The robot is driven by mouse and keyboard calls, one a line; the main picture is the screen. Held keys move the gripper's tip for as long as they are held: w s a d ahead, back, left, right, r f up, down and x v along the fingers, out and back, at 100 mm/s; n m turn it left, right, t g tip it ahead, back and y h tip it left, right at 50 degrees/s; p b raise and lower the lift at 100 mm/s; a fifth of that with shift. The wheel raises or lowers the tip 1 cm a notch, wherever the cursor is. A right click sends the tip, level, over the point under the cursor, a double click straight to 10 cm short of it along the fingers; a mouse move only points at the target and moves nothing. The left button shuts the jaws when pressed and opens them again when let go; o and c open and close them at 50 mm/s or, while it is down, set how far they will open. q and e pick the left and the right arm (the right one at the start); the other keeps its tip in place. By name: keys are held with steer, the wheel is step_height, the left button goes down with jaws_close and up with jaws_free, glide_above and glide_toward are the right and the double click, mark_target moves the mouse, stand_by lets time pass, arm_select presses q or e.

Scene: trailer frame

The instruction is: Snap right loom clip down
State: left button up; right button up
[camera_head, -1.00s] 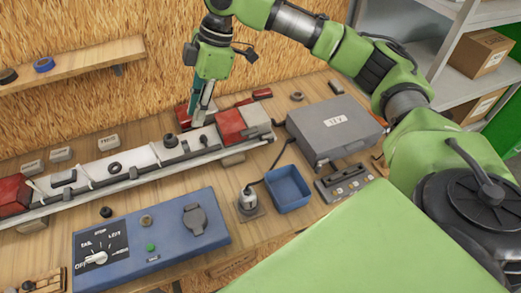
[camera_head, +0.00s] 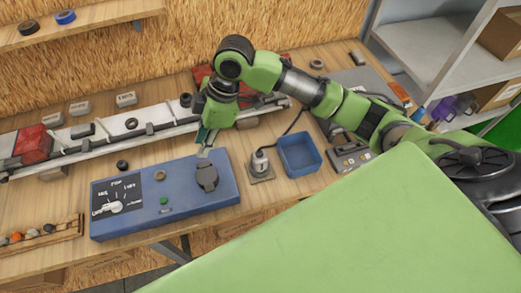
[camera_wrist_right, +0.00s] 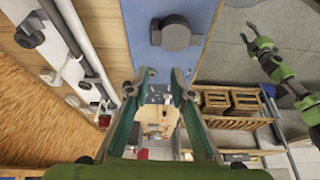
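The white trailer beam (camera_head: 85,148) runs along the back of the bench with a dark loom and clips on it. Thin white raised clip pieces (camera_head: 102,128) show on its left half. The beam's right part is partly hidden by my right arm. The right wrist view shows white clips (camera_wrist_right: 72,71) beside a grey tube; I cannot tell which is the right loom clip. My right gripper (camera_head: 204,152) points down in front of the beam, near the blue box's back edge. Its fingers (camera_wrist_right: 161,75) are apart and empty. A green arm, seemingly my left, shows in the right wrist view; its gripper (camera_wrist_right: 252,28) is unclear.
The blue control box (camera_head: 160,213) with a dial and a black round cap (camera_head: 207,178) stands in front of the beam. A blue bin (camera_head: 299,155) and a metal plug-like part (camera_head: 260,164) stand to its right. Red blocks (camera_head: 33,143) sit on the beam.

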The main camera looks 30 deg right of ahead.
steer(key=s+a+f, duration=0.1)
steer(key=s+a+f+m, duration=0.1)
steer(key=s+f, duration=0.1)
steer(key=s+f+m+t, duration=0.1)
steer(key=f, duration=0.1)
steer(key=shift+s+a+y, duration=0.3)
steer(key=shift+s+a, duration=0.1)
steer(key=shift+s+d+f+m+t, duration=0.15)
steer(key=shift+s+f+m+t, duration=0.05)
steer(key=shift+s+f+m, duration=0.35)
steer(key=shift+s+d+f+m+t, duration=0.1)
steer(key=shift+s+f+m+t, duration=0.1)
steer(key=shift+s+f+m, duration=0.3)
steer(key=s+d+f+m+t+h, duration=0.1)
steer(key=s+d+f+m+h, duration=0.2)
steer(key=s+d+m, duration=0.4)
steer(key=shift+s+d+f, duration=0.7)
steer(key=shift+s+d, duration=0.5)
